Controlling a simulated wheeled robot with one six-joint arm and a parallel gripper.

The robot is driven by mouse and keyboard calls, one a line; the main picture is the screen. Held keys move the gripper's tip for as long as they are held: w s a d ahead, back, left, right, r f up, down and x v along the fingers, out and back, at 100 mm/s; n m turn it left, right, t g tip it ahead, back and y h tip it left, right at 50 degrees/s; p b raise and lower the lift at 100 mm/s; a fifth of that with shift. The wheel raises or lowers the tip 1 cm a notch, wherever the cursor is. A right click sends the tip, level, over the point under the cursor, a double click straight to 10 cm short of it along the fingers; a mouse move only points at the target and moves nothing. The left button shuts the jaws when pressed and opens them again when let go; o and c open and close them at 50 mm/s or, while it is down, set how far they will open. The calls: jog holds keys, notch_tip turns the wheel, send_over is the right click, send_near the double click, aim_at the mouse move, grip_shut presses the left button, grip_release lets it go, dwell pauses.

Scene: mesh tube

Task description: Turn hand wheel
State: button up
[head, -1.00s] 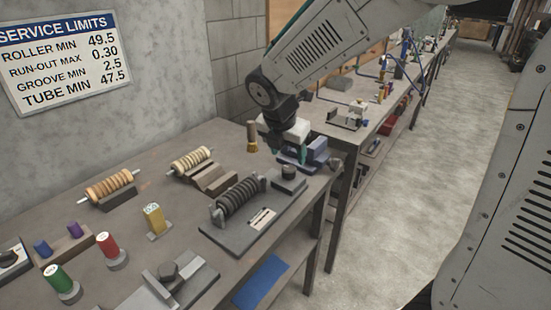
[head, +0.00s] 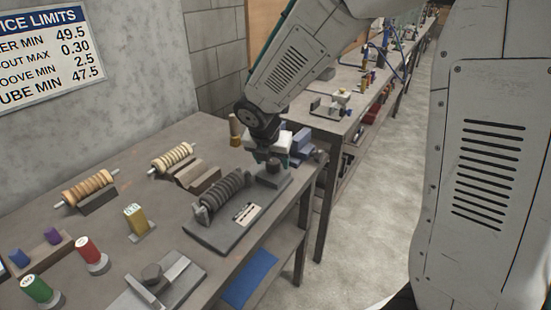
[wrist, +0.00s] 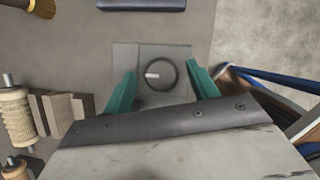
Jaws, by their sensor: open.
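The hand wheel (head: 273,164) is a small dark round knob on a grey block at the far right end of the grey fixture plate (head: 207,237). In the wrist view the wheel (wrist: 160,75) is a dark ring with a short white mark on its face. My gripper (wrist: 163,70) is open, with one teal finger to the left and one to the right of the wheel, apart from it in the picture. In the head view my gripper (head: 283,155) is right at the wheel; the fingers are partly hidden.
A dark ribbed roller (head: 229,188) stands on the same plate, close to the wheel. The bench's right edge is close.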

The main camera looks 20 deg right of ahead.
jog(key=c, duration=1)
jog(key=shift+d, duration=0.3)
jog(key=shift+a, duration=0.15)
